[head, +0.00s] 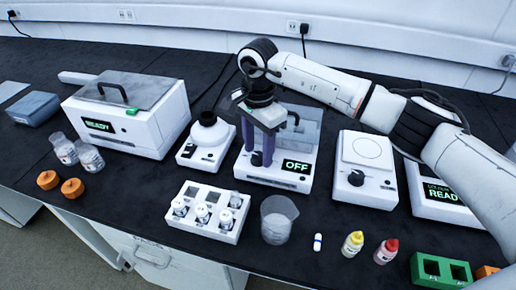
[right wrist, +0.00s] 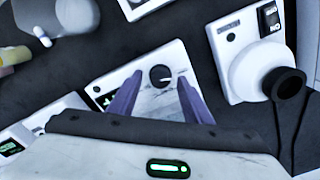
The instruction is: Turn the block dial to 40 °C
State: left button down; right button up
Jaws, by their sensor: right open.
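The block heater (head: 243,176) is a white unit with a clear-lidded top, and its display (head: 297,166) reads OFF. Its dial (right wrist: 160,76) is a round black knob with a white pointer mark, facing right in the right wrist view. In the head view the dial is hidden behind my right gripper (head: 262,160). That gripper points down over the unit's front left. In the right wrist view my right gripper (right wrist: 159,82) has its two purple fingers apart, one on each side of the dial; I cannot tell whether they touch it. My left gripper is not in view.
A white device with a black-topped round part (head: 208,136) stands close on the left, and a stirrer plate (head: 362,170) on the right. In front are a vial rack (head: 207,228), a beaker (head: 278,220) and small dropper bottles (head: 353,243). A centrifuge-like box reads READY (head: 150,130).

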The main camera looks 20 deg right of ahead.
jog(key=shift+f, duration=0.25)
jog(key=c, duration=1.1)
jog(key=shift+o, duration=0.2)
